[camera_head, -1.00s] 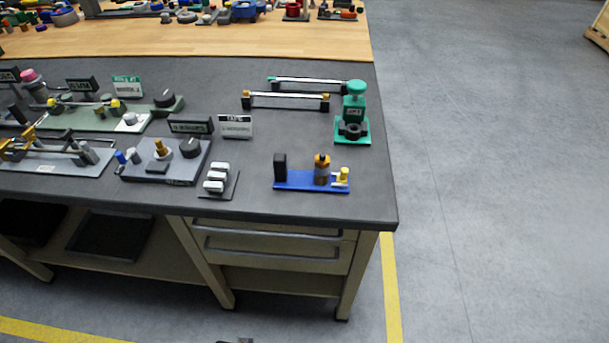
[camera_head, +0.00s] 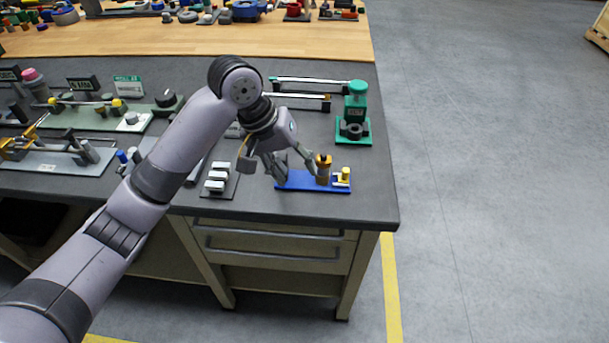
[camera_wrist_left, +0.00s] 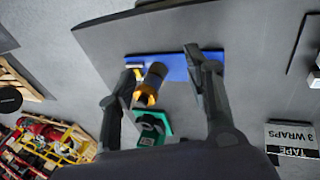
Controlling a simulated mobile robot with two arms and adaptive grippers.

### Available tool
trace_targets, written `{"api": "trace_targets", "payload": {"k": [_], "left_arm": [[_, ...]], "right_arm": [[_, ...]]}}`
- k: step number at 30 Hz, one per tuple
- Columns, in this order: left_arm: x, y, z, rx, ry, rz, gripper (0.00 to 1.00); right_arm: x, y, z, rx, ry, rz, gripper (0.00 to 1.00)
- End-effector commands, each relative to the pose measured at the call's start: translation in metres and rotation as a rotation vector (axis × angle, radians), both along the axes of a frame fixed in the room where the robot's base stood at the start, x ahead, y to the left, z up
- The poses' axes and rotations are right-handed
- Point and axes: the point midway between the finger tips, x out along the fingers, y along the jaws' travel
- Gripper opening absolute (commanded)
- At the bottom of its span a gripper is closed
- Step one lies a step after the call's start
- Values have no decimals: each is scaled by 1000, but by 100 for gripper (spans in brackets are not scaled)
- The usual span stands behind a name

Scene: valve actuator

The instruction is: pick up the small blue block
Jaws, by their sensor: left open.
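A small blue block, a flat bar-like base (camera_head: 308,186), lies near the table's front right edge. It carries an amber and dark cylinder (camera_head: 323,172) and a small yellow piece (camera_head: 344,176) at its right end. My left gripper (camera_head: 294,166) is open and empty, with its fingers over the left and middle of the blue block. In the left wrist view, the blue block (camera_wrist_left: 174,68) shows between and beyond the open fingers (camera_wrist_left: 160,66). Whether a finger touches it, I cannot tell. The black post at its left end is hidden by the gripper. My right gripper is not in view.
A green stand (camera_head: 354,130) is behind the blue block. White blocks on a dark plate (camera_head: 216,180) are to its left. Two bars, the nearer with yellow ends, lie behind the gripper. The table's right edge and front edge are close by.

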Motion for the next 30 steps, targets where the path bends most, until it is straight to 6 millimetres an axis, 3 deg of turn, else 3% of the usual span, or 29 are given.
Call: {"api": "trace_targets", "payload": {"k": [4, 10, 19, 30], "left_arm": [[25, 22, 26, 224, -157, 54, 47], [38, 33, 36, 346, -246, 90, 47], [57, 35, -8, 356, -251, 93, 47], [69, 39, -44, 355, -250, 93, 47]], "right_arm": [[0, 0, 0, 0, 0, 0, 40], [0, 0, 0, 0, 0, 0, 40], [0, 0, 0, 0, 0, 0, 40], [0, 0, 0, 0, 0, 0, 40]]}}
